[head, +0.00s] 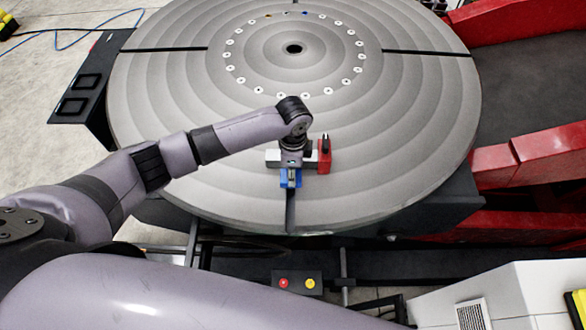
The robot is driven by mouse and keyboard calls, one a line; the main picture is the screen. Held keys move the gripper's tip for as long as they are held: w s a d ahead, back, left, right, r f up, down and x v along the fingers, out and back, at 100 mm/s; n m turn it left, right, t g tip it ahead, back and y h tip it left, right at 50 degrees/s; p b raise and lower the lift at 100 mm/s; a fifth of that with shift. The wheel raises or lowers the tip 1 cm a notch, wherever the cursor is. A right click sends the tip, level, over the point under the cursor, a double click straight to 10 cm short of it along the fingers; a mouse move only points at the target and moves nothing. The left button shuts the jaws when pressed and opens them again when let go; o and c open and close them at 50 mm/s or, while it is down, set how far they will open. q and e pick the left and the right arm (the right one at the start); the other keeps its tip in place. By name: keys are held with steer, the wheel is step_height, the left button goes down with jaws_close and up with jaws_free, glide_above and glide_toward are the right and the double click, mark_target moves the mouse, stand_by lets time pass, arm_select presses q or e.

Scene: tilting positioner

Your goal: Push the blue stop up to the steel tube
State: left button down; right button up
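The blue stop (284,182) sits on the round grey turntable, at the inner end of a dark radial slot near the front edge. The steel tube (273,159), a short light-grey piece, lies crosswise just behind the blue stop. Its middle is partly hidden by my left gripper. Any gap between stop and tube is too small to tell. My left gripper (292,160) points down over the tube and the back of the stop. Its fingertips are hard to make out, so I cannot tell whether it is open or touching either part. My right gripper is not in view.
A red block (325,160) with a black knob stands against the right side of the tube. The turntable (420,120) is otherwise mostly clear, with a ring of small white marks around its centre hole. A red frame (540,155) stands at the right. A button box (297,283) is in front.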

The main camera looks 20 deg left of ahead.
arm_select(q)
steer(key=shift+w+a, duration=0.15)
steer(key=shift+w, duration=0.1)
steer(key=shift+s, duration=0.3)
stand_by(0.4)
steer(key=shift+n, duration=0.4)
steer(key=shift+w, duration=0.35)
stand_by(0.5)
steer(key=shift+s, duration=0.25)
stand_by(0.5)
steer(key=shift+m, duration=0.4)
steer(key=shift+m, duration=0.4)
